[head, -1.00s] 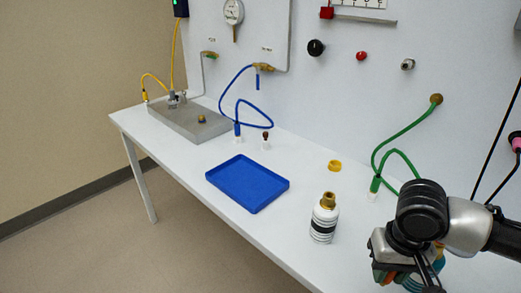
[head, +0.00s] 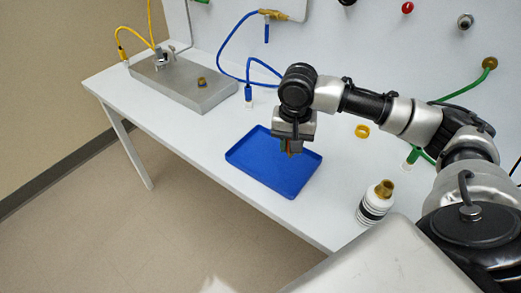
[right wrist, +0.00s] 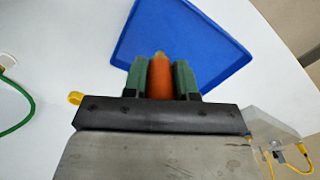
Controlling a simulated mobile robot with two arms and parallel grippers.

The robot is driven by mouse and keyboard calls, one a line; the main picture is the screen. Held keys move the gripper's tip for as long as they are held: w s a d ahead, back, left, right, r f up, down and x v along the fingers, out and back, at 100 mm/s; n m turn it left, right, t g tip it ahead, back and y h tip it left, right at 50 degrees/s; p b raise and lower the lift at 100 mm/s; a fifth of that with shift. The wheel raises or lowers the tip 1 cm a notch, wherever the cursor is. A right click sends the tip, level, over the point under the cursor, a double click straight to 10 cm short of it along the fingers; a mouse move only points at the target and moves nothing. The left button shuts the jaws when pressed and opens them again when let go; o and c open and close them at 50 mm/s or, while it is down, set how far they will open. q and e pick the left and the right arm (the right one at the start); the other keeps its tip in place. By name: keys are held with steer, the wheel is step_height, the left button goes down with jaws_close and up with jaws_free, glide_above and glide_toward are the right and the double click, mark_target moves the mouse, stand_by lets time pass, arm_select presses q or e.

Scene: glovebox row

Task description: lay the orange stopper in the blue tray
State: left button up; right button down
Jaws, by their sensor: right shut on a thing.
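My right gripper (head: 290,150) is shut on the orange stopper, pointing down over the blue tray (head: 250,172). The stopper (right wrist: 160,80) shows in the right wrist view as an orange body with a paler tip, between two green finger pads. In the head view only a sliver of it shows below the fingers. The blue tray (right wrist: 205,30) is behind the stopper in the right wrist view. I cannot tell the exact height of the stopper above the tray floor. The visible tray floor is empty. My left gripper is not in view.
A white bottle with black bands and a brass neck (head: 375,203) stands right of the tray. A grey metal block (head: 182,82) sits at the far left. Blue (head: 226,62) and green (head: 465,88) hoses hang from the wall panel.

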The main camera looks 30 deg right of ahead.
steer(key=s+d+r+m+p, duration=0.1)
steer(key=s+d+r+m, duration=0.15)
steer(key=d, duration=0.45)
steer(key=m+p, duration=0.1)
steer(key=p, duration=0.1)
glide_above(273, 161)
step_height(273, 161, down, 8)
steer(key=shift+s+d+r, duration=0.1)
steer(key=shift+r, duration=0.1)
steer(key=shift+f, duration=0.25)
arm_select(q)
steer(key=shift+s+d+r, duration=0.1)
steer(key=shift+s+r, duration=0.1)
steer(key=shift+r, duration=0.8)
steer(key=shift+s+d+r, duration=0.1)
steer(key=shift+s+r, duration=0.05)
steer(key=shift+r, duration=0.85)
arm_select(e)
steer(key=shift+f, duration=1.9)
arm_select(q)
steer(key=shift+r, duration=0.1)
arm_select(e)
steer(key=shift+f, duration=0.1)
steer(key=c, duration=0.9)
jaws_free()
